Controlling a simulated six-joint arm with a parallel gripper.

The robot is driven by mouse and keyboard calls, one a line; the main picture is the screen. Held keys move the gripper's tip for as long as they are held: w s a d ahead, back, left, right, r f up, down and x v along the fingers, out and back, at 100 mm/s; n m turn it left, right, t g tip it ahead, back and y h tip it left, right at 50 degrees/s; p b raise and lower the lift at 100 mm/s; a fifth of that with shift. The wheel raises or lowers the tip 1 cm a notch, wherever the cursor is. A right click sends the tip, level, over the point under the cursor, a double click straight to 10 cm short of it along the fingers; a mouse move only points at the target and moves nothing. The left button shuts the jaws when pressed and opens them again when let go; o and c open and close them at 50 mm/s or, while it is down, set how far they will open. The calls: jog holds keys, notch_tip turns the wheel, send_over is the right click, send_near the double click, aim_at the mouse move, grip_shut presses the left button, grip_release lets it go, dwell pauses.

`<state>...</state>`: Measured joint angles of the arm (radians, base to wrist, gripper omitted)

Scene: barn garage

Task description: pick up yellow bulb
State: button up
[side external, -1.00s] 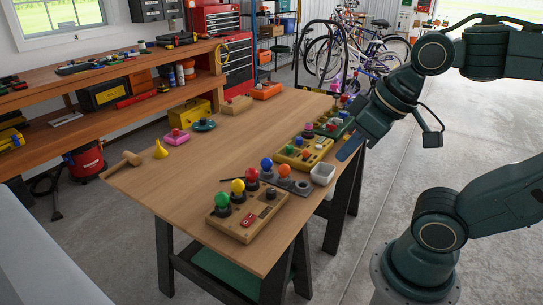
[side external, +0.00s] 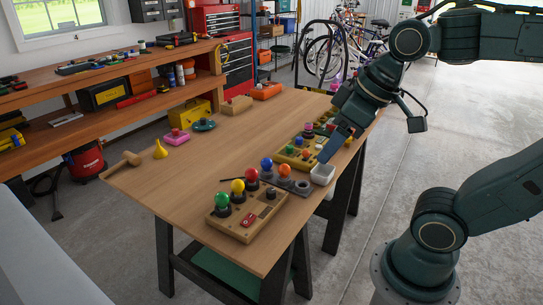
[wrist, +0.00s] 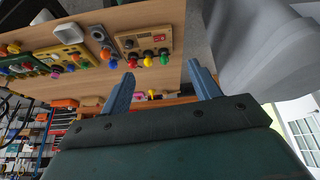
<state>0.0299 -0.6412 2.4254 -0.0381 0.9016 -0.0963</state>
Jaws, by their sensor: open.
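The yellow bulb (side external: 237,186) stands upright on a wooden board (side external: 222,228) near the table's front edge, between a green bulb (side external: 221,199) and a red bulb (side external: 252,175). In the wrist view the yellow bulb (wrist: 148,62) shows between the same two bulbs, beyond my fingertips. My gripper (wrist: 160,70) is open and empty, with its two blue fingers wide apart. In the side view my gripper (side external: 330,150) hangs by the table's right side, up and right of the yellow bulb and clearly apart from it.
A blue bulb (side external: 266,163) and an orange bulb (side external: 284,170) stand just behind the board. A white container (side external: 322,175) and a yellow board (side external: 291,160) sit nearer my gripper. A yellow funnel (side external: 160,150) and a mallet (side external: 124,163) lie left; the table's middle is clear.

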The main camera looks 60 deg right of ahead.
jog(key=w+n+g, duration=0.1)
jog(key=w+n, duration=0.2)
jog(key=w, duration=0.5)
jog(key=n+g+y, duration=0.3)
jog(key=n, duration=0.6)
send_over(237, 185)
jog(key=d, duration=0.4)
notch_tip(237, 185, down, 13)
jog(key=shift+s+d+f, duration=0.15)
jog(key=shift+d+f, duration=0.2)
jog(key=shift+f, duration=0.1)
jog(key=shift+x, duration=4.3)
jog(key=shift+f, duration=0.1)
jog(key=shift+s+x, duration=0.15)
jog(key=shift+x, duration=1.1)
jog(key=shift+s+x, duration=0.1)
jog(key=shift+x, duration=1.15)
jog(key=shift+w, duration=0.1)
jog(key=shift+c, duration=0.4)
